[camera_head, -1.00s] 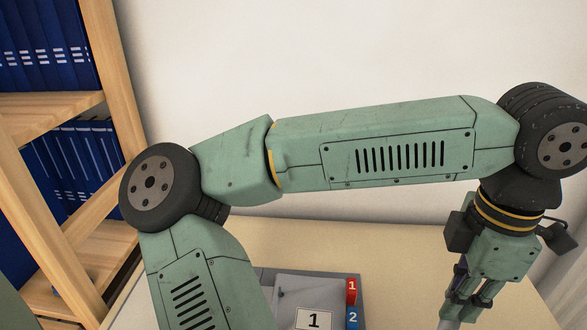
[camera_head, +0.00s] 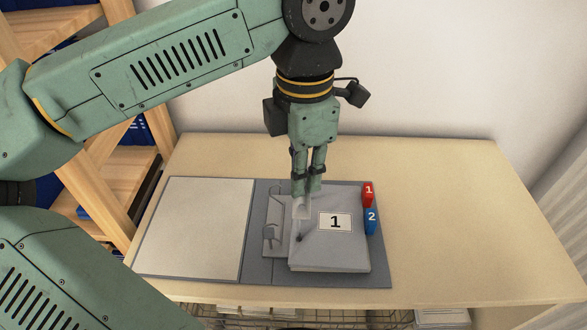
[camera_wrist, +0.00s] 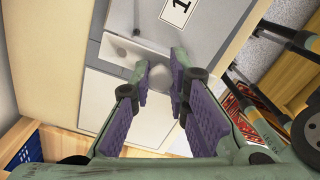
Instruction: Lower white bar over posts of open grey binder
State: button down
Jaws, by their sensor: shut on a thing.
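The grey binder (camera_head: 262,262) lies open on the table, its ring mechanism (camera_head: 272,232) along the middle. A stack of grey sheets (camera_head: 330,250) with a "1" label lies on its right half; a dark post or hole shows near the stack's left edge. My gripper (camera_head: 303,192) points down over the stack's upper left part, shut on a small white piece, which I take as the white bar (camera_head: 301,208). In the wrist view the pale piece (camera_wrist: 160,76) sits between the fingertips. I cannot tell whether it touches the sheets; the fingers hide part of it.
A red tab "1" (camera_head: 368,194) and a blue tab "2" (camera_head: 371,221) stick out at the binder's right side. The table's right part (camera_head: 450,220) is clear. A wooden shelf (camera_head: 117,185) stands at the left, and a wall is behind.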

jog(key=shift+f, duration=0.15)
dwell(0.3)
jog(key=shift+f+b, duration=2.2)
jog(key=shift+f, duration=0.1)
jog(key=shift+f+b, duration=1.6)
jog(key=shift+f, duration=0.15)
jog(key=c, duration=1.5)
grip_release()
jog(key=shift+o, duration=0.2)
jog(key=shift+r, duration=0.1)
jog(key=shift+r+p, duration=2.5)
jog(key=shift+r, duration=0.95)
jog(key=shift+s+f, duration=0.1)
